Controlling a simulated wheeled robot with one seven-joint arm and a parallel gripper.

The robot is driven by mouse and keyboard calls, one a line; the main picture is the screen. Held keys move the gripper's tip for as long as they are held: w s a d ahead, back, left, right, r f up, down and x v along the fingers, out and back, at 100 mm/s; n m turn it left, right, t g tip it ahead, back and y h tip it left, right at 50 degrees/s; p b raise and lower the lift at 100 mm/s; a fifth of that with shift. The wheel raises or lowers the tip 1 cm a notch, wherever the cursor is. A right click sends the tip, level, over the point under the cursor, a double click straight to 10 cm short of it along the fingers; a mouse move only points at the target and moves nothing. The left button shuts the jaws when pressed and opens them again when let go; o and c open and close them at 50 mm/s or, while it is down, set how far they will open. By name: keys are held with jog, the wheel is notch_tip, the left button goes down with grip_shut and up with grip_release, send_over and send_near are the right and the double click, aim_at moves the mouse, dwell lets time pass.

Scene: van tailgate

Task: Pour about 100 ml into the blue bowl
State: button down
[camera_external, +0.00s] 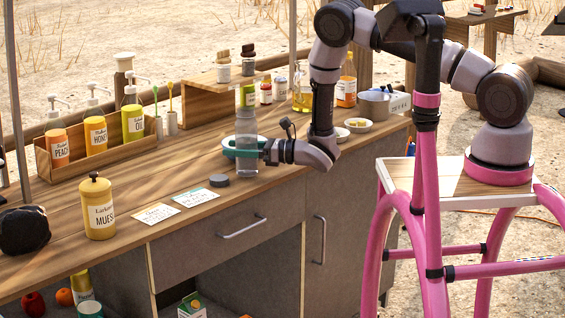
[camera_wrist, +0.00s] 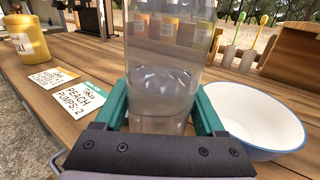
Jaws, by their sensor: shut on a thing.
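My gripper (camera_external: 262,153) is shut on a clear bottle (camera_external: 246,160), which stands upright between its green fingers. In the wrist view, the bottle (camera_wrist: 163,85) holds clear liquid in its lower part, and my gripper (camera_wrist: 162,112) clasps it from both sides. I cannot tell whether its base touches the counter. The blue bowl (camera_external: 229,149) sits on the counter just behind the bottle, partly hidden by it. In the wrist view, the bowl (camera_wrist: 258,112) is right of the bottle, white inside with a blue rim, and looks empty.
A dark round lid (camera_external: 219,180) and two cards (camera_external: 194,198) lie on the wooden counter (camera_external: 140,255). A wooden rack (camera_external: 100,155) with pump bottles and a raised shelf (camera_external: 205,82) are behind. Small bowls (camera_external: 358,125) and a pot (camera_external: 376,105) are at right.

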jog(key=shift+r+m, duration=0.1)
jog(key=shift+m, duration=0.2)
jog(key=shift+m+h, duration=0.5)
jog(key=shift+m, duration=0.8)
jog(key=shift+m+g, duration=0.4)
jog(key=shift+m, duration=0.4)
jog(key=shift+w+r+m+h, duration=0.1)
jog(key=shift+r+m+h, duration=0.2)
jog(key=shift+r+m, duration=0.35)
jog(key=shift+s+f+m+g, duration=0.25)
jog(key=shift+f+m, duration=0.2)
jog(key=shift+f, duration=0.15)
jog(key=shift+s+f+m+g, duration=0.1)
jog(key=shift+f+m+g, duration=0.15)
jog(key=shift+f+m, duration=0.25)
jog(key=shift+s+f+m+g+h, duration=0.35)
jog(key=shift+s+f+m, duration=0.3)
jog(key=shift+m, duration=0.55)
jog(key=shift+s+r+m+g, duration=0.2)
jog(key=shift+r+m, duration=0.15)
jog(key=shift+r, duration=0.2)
jog(key=shift+s+r+m+g, duration=0.1)
jog(key=shift+r+m+g, duration=0.05)
jog(key=shift+r+m, duration=0.3)
jog(key=shift+w+r, duration=0.1)
jog(key=shift+w, duration=0.05)
jog(key=shift+w+m+g+p, duration=0.35)
jog(key=shift+w+m+g, duration=0.05)
jog(key=shift+w+m, duration=0.2)
